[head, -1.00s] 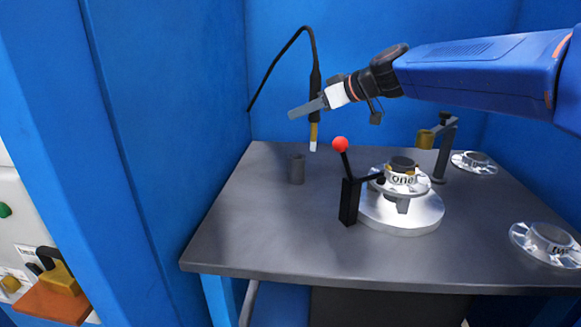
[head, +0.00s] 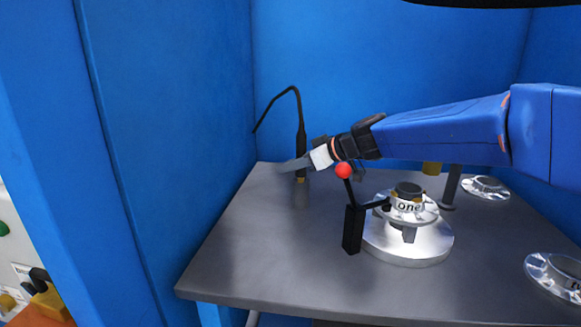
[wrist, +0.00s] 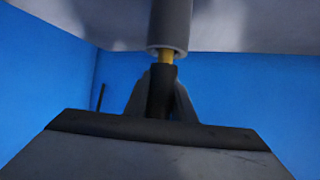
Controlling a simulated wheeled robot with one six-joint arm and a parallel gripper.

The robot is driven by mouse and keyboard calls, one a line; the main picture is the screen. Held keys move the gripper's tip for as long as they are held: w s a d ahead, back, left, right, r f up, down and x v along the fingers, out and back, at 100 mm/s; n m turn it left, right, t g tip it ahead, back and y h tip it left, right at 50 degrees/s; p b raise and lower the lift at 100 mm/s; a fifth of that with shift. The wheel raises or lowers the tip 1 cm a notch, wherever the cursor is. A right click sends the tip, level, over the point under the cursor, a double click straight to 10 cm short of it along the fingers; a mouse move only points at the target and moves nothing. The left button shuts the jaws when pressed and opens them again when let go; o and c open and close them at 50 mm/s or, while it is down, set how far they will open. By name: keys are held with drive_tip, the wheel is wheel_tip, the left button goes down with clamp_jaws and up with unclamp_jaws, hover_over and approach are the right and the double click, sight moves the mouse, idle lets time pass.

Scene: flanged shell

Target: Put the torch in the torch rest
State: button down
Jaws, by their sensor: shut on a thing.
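The torch (head: 301,138) is black with a curved cable and stands upright at the back left of the table. My gripper (head: 300,165) is shut on the torch body. The wrist view shows the dark torch body (wrist: 161,90) between my gripper's fingers (wrist: 162,105).
Other flanged parts lie at the right (head: 485,187). Blue walls (head: 330,70) close off the back and left.

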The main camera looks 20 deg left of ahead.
sight(301, 137)
drive_tip(key=shift+f, duration=0.2)
drive_tip(key=c, duration=1.5)
unclamp_jaws()
drive_tip(key=shift+v, duration=6.1)
